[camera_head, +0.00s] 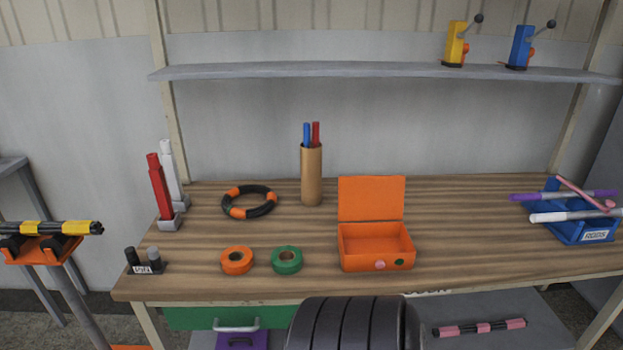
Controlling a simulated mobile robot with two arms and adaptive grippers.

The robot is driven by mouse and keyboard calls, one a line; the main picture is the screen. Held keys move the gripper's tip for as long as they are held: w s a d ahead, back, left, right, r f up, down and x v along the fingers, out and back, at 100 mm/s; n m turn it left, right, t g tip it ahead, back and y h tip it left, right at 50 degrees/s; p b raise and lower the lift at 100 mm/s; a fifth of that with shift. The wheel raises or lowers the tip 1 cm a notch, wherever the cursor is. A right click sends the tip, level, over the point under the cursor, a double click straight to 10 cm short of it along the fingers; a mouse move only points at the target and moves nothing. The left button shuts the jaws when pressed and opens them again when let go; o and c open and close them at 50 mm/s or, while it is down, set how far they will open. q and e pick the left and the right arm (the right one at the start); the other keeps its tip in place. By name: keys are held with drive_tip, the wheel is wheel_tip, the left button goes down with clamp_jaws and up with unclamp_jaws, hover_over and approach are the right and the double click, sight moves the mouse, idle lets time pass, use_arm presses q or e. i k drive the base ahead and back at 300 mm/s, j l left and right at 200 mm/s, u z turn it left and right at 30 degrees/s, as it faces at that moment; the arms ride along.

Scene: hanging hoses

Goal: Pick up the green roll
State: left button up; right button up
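The green roll (287,262) lies flat near the front edge of the wooden workbench (460,255). It is a short ring with a dark hole in its middle. An orange roll (237,262) of similar size lies just to its left, with a small gap between them. Neither of my grippers is in view, and nothing touches the green roll.
An open orange box (376,245) stands right of the green roll. A black-and-orange ring (249,202) and a brown tube (311,175) holding red and blue sticks are behind. A blue rod holder (578,222) stands at the right. A grey shelf (370,70) spans above.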

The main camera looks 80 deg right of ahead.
sight(291, 267)
drive_tip(key=z, duration=2.05)
